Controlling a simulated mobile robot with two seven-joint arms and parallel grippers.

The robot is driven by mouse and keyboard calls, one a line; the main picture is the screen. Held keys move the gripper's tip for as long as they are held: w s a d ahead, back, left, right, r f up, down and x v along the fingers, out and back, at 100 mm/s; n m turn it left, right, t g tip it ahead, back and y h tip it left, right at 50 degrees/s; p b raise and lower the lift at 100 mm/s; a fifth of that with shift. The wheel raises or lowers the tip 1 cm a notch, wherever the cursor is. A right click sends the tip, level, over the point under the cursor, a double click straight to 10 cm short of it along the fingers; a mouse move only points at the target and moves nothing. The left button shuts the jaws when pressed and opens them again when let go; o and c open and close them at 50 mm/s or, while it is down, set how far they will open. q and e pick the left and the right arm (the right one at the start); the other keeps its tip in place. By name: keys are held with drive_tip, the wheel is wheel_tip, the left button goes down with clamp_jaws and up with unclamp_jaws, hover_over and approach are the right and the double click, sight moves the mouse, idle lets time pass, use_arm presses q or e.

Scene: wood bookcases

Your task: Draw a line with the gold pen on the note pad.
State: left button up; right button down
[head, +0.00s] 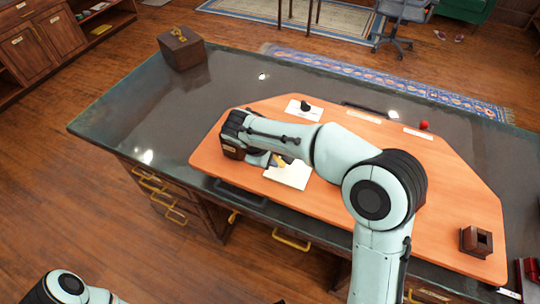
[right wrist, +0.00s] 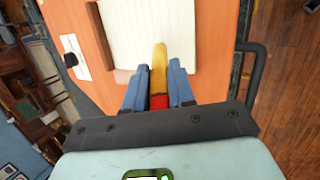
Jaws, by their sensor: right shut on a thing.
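The note pad (head: 290,176) is a cream sheet lying on the orange desk board, partly covered by my right arm in the head view. In the right wrist view the pad (right wrist: 135,30) shows faint ruled lines and fills the top middle. My right gripper (head: 276,160) is shut on the gold pen (head: 280,162) above the pad's left edge. In the right wrist view the pen (right wrist: 159,65) sticks out between the blue fingers (right wrist: 158,78), over the pad, with a red part near the palm. I cannot tell whether its tip touches the paper. My left gripper is out of view.
The orange board (head: 440,215) covers much of the dark desk (head: 130,118). A small red ball (head: 424,125), white cards (head: 365,116) and a dark pen holder (head: 476,241) are on it. A brown box (head: 181,50) stands at the far left corner. The desk's left part is mostly clear.

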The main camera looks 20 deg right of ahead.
drive_tip(key=shift+s+d, duration=0.15)
drive_tip(key=shift+s+d+b, duration=0.3)
drive_tip(key=shift+s+d, duration=0.05)
drive_tip(key=shift+s, duration=0.1)
drive_tip(key=shift+s+d, duration=0.15)
drive_tip(key=shift+s+d, duration=0.3)
drive_tip(key=shift+s, duration=0.05)
drive_tip(key=shift+s+d+b, duration=0.1)
drive_tip(key=shift+d+b, duration=0.05)
drive_tip(key=shift+b, duration=0.2)
drive_tip(key=shift+s+d+f, duration=0.1)
drive_tip(key=shift+s+d, duration=0.2)
drive_tip(key=shift+s, duration=0.15)
drive_tip(key=shift+w+a, duration=0.1)
drive_tip(key=shift+w+a, duration=0.4)
drive_tip(key=shift+w, duration=0.15)
